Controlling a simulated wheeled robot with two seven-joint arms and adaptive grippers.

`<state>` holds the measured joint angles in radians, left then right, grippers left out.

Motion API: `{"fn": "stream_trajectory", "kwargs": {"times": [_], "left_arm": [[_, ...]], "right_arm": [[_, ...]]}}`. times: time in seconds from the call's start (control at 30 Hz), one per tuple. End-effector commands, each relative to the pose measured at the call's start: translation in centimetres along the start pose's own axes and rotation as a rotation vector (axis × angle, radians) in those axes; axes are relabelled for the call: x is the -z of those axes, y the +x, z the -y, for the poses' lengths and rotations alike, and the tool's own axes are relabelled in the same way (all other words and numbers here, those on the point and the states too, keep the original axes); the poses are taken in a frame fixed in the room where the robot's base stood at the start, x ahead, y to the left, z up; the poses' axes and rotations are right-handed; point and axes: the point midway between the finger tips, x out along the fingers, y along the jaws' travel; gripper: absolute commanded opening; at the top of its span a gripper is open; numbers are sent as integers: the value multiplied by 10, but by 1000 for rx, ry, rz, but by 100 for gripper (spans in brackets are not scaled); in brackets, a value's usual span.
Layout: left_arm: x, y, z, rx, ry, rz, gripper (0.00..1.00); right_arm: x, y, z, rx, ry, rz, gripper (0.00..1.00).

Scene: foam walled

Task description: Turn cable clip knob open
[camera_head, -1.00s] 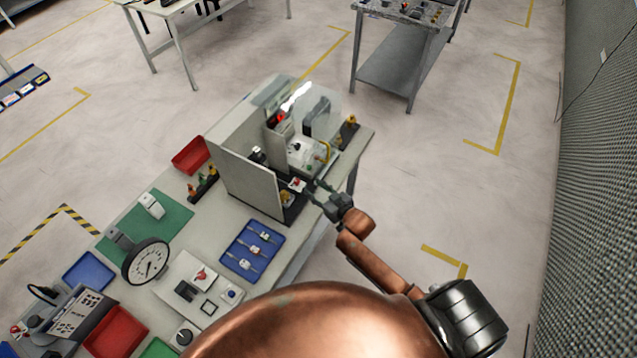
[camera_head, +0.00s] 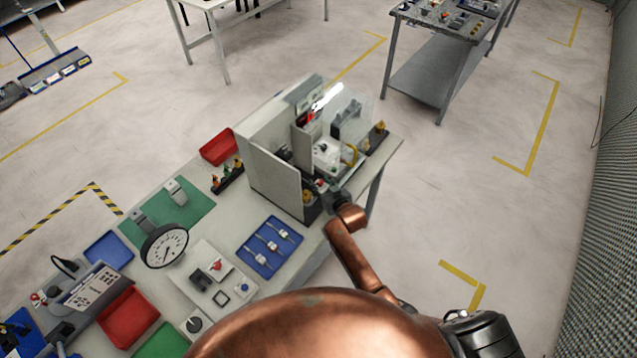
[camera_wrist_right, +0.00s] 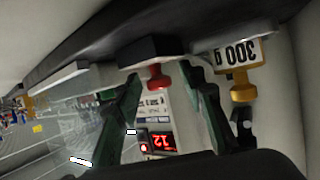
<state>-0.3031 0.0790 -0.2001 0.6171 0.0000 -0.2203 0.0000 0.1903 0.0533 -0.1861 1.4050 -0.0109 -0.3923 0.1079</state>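My right gripper (camera_head: 330,190) reaches into the front of the walled fixture (camera_head: 278,178) on the workbench. In the right wrist view its two dark green fingers (camera_wrist_right: 160,98) are spread apart, with nothing held between them. A red knob (camera_wrist_right: 158,76) under a dark block shows between the fingers, apart from both. A yellow knob (camera_wrist_right: 243,90) sits right of the right finger, below an upside-down "300 g" label (camera_wrist_right: 238,54). I cannot tell for sure which knob is the cable clip's. The gripper hides much of this spot in the head view. My left gripper is not in view.
A lit red display (camera_wrist_right: 158,142) lies beyond the fingers. The fixture's pale walls stand close to the gripper. A blue tray (camera_head: 270,246) with several small parts and a round dial gauge (camera_head: 164,246) are on the bench (camera_head: 209,221). The floor at right is clear.

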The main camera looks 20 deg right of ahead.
Motion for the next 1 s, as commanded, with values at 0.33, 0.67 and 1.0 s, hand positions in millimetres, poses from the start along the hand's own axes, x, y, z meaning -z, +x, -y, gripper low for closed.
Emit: {"fn": "stream_trajectory", "kwargs": {"times": [0.33, 0.67, 1.0], "left_arm": [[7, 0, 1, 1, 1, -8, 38], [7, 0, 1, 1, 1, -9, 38], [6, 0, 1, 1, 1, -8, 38]], "right_arm": [[0, 3, 0, 0, 0, 0, 36], [0, 3, 0, 0, 0, 0, 13], [0, 3, 0, 2, -1, 0, 0]]}}
